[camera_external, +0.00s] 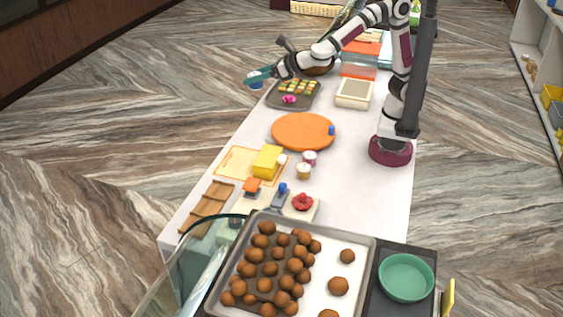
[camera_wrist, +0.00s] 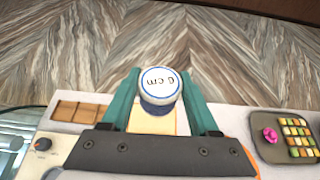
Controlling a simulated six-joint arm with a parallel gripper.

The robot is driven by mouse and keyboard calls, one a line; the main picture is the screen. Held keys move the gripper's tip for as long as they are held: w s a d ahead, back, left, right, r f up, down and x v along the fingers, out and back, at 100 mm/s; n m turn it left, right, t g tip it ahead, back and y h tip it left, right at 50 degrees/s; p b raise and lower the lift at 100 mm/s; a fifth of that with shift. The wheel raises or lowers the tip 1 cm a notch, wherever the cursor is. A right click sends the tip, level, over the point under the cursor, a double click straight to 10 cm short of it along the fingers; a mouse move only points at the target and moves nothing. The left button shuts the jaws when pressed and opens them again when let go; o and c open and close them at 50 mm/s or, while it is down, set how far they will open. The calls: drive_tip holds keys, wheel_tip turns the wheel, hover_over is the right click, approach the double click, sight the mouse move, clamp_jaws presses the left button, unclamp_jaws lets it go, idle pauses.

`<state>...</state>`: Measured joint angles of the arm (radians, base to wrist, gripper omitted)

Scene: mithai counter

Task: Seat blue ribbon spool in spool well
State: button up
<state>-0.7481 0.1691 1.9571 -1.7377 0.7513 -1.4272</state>
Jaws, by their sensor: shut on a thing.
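The blue ribbon spool (camera_wrist: 160,88) has a white top marked "6 cm" and a blue rim, and sits between the teal fingers of my gripper (camera_wrist: 160,100) in the wrist view. In the external view my gripper (camera_external: 259,76) is shut on the spool (camera_external: 256,85), held in the air by the table's far left edge, left of the dark sweets tray. A wooden rack with open compartments (camera_external: 208,208) lies at the near left; it also shows in the wrist view (camera_wrist: 78,110). I cannot tell which feature is the spool well.
A dark tray of sweets (camera_external: 312,104) holds a pink item. An orange round board (camera_external: 303,132), a yellow block (camera_external: 267,161), small tubs (camera_external: 304,172) and a large tray of brown balls (camera_external: 226,290) stand nearer. The table's right middle is clear.

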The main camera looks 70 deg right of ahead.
drive_tip(key=s+a+f+n+y, duration=0.1)
drive_tip(key=s+a+f, duration=0.15)
drive_tip(key=a, duration=0.45)
drive_tip(key=s+a+f+n+y, duration=0.1)
drive_tip(key=s+a+f+y, duration=0.1)
drive_tip(key=a+f, duration=0.3)
drive_tip(key=s+a+f+n+y, duration=0.1)
drive_tip(key=s+a+f, duration=0.15)
drive_tip(key=a, duration=0.55)
drive_tip(key=s+a+f+n+g+y, duration=0.1)
drive_tip(key=s+a+f+n+y, duration=0.1)
drive_tip(key=s+a+f, duration=0.45)
drive_tip(key=s+a+f+n+g+y, duration=0.15)
drive_tip(key=s+a+f, duration=0.25)
drive_tip(key=s+a, duration=0.4)
drive_tip(key=shift+s+d+f, duration=0.1)
drive_tip(key=shift+d+f, duration=0.05)
drive_tip(key=shift+f, duration=0.8)
drive_tip(key=shift+s+d+f, duration=0.15)
drive_tip(key=shift+d+f, duration=0.05)
drive_tip(key=shift+f, duration=0.7)
drive_tip(key=shift+s+d+f, duration=0.1)
drive_tip(key=shift+d+f, duration=0.05)
drive_tip(key=shift+f, duration=0.8)
drive_tip(key=shift+f+h, duration=0.25)
drive_tip(key=shift+f, duration=0.3)
drive_tip(key=o, duration=1.1)
drive_tip(key=shift+c, duration=0.2)
drive_tip(key=v, duration=1.1)
